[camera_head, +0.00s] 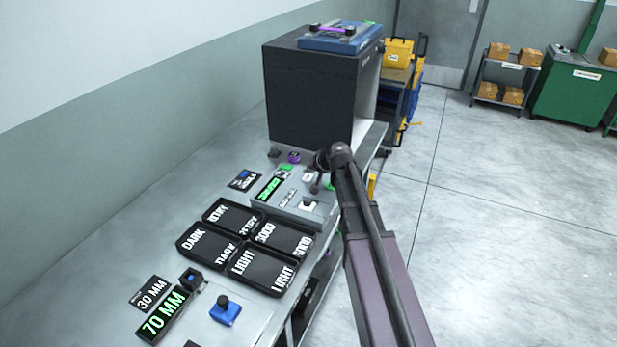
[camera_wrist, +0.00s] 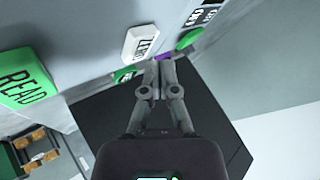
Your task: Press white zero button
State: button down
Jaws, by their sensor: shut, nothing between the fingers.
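The white ZERO button (camera_wrist: 141,42) stands on the grey console face in the wrist view, at the top centre. In the head view it is a small pale patch (camera_head: 308,177) on the console, close to my gripper (camera_head: 315,187). My gripper also shows in the wrist view (camera_wrist: 162,66), its two fingers together and empty. The fingertips appear just beside and below the ZERO button in that picture. Whether they touch the console, I cannot tell.
A green READ button (camera_wrist: 25,85) lies left of ZERO, and another green button (camera_wrist: 189,38) lies right. The console (camera_head: 270,205) has a green display. A large black cabinet (camera_head: 310,100) stands behind it. Black labelled trays (camera_head: 205,243) sit in front.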

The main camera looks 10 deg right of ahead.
aim_at(308, 177)
jog(key=shift+f, duration=0.1)
jog(key=shift+f+b, duration=0.3)
jog(key=shift+b, duration=0.1)
jog(key=shift+f+b, duration=0.5)
dwell(1.0)
jog(key=shift+r, duration=0.2)
jog(key=shift+r+p, duration=0.75)
jog(key=shift+p, duration=0.2)
jog(key=shift+r+p, duration=2.5)
